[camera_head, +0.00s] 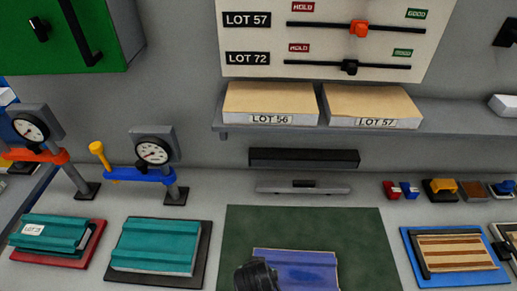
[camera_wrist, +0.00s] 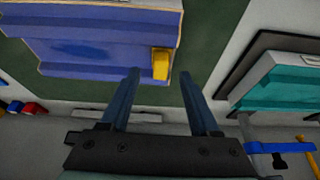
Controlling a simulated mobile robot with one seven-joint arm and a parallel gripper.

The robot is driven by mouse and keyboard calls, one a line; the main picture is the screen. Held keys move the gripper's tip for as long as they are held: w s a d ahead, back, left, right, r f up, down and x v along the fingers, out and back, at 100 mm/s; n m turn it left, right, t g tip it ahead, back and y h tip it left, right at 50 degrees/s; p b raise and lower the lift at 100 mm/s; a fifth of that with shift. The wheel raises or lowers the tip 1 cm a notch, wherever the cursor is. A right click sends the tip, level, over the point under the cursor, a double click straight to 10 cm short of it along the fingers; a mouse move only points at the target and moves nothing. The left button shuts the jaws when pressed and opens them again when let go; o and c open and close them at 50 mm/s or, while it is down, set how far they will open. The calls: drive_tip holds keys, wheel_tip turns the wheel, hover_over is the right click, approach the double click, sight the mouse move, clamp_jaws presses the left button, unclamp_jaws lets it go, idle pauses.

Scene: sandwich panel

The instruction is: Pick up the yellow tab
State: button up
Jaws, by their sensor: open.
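The yellow tab (camera_wrist: 161,63) shows in the wrist view on the edge of the blue ribbed panel (camera_wrist: 85,55), near one corner. My gripper (camera_wrist: 160,72) is open. Its two dark fingers appear either side of the tab, with the tips about level with it in the picture; I cannot tell how far off in depth. Nothing is held. In the head view the blue panel (camera_head: 300,270) lies on the green mat (camera_head: 240,225) at the bottom centre. A dark part of my arm covers its left corner, and the tab does not show there.
A teal panel (camera_head: 155,245) on a dark tray lies left of the mat. A blue tray (camera_head: 408,245) with a striped panel lies right. Dial gauges (camera_head: 153,152) stand behind at left. Small coloured blocks (camera_head: 443,188) sit at back right. A shelf (camera_head: 450,115) holds boxes above.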

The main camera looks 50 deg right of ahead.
drive_tip(key=shift+x, duration=1.9)
drive_tip(key=shift+w, duration=0.15)
drive_tip(key=shift+c, duration=0.3)
clamp_jaws()
